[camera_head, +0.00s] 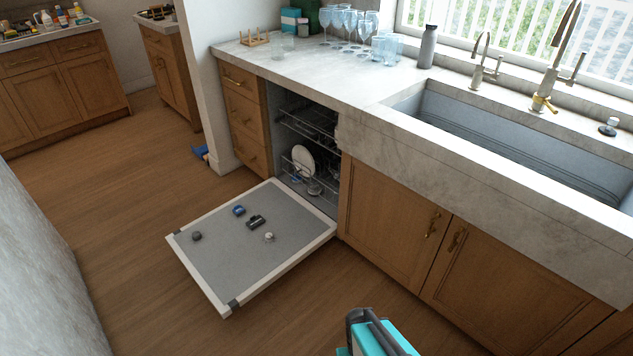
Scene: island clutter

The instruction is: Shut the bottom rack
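The dishwasher stands open under the counter. Its door (215,262) is folded down flat above the floor. The bottom rack (318,190) sits low in the dishwasher opening; I cannot tell whether it juts out a little over the door. It holds a white plate (303,160) standing on edge and some glassware. The upper rack (308,124) is above it, inside the cavity. A teal and dark part at the bottom edge, seemingly my gripper (372,330), is in front of the cabinets, to the right of the door and apart from the rack. Its fingers cannot be made out.
Several small items or fittings, one of them blue (239,210), lie on the door's inner face. Closed cabinets (395,225) and a sink (520,135) are to the right. Glasses and a grey bottle (428,47) stand on the counter. The wooden floor (110,215) left of the door is mostly clear.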

